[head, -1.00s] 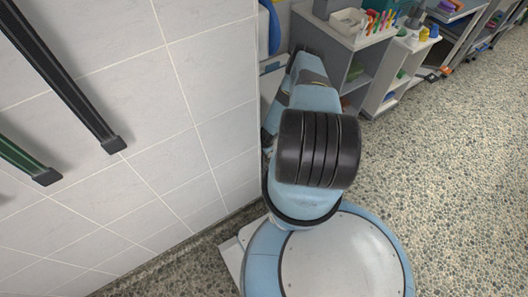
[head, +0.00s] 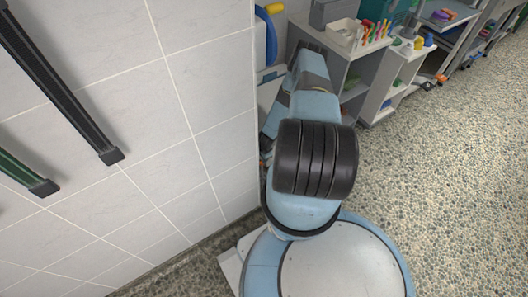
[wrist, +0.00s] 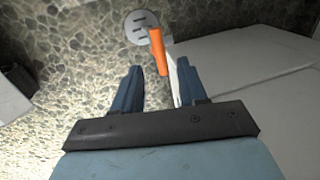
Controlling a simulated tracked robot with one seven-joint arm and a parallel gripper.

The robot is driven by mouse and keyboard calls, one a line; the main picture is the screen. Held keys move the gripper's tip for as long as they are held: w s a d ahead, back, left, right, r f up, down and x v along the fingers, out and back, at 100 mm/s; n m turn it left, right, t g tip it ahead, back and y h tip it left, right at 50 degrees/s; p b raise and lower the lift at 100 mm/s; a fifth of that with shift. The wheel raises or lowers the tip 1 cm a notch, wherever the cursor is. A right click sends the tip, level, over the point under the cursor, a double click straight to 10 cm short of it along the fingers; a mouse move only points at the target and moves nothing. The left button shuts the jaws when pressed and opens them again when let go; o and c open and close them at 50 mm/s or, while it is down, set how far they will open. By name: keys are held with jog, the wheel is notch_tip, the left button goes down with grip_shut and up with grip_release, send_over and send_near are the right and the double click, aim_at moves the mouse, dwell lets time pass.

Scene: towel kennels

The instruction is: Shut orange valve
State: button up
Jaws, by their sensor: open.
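The orange valve handle (wrist: 159,52) shows in the wrist view, just beyond my fingertips and near the middle. It is a narrow bar, running roughly lengthwise away from my gripper. A pale pipe or stem lies partly behind it and behind my right finger. My gripper (wrist: 156,84) is open and empty, its two blue fingers pointing toward the handle, which lies ahead of the gap, closer to the right finger. I cannot tell whether the handle touches a finger. In the head view my arm reaches into the gap beside the tiled wall; the gripper and the valve are hidden there.
In the wrist view a round slotted drain cover (wrist: 140,27) lies on the pebbled floor, and a pale panel (wrist: 225,60) fills the right. In the head view a tiled wall (head: 190,130) stands at left and shelves (head: 375,85) at upper right. Open floor lies right.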

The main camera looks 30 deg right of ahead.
notch_tip(320, 180, up, 8)
jog(key=s, duration=0.1)
jog(key=shift+s+r, duration=0.25)
jog(key=shift+s, duration=0.1)
dwell(0.4)
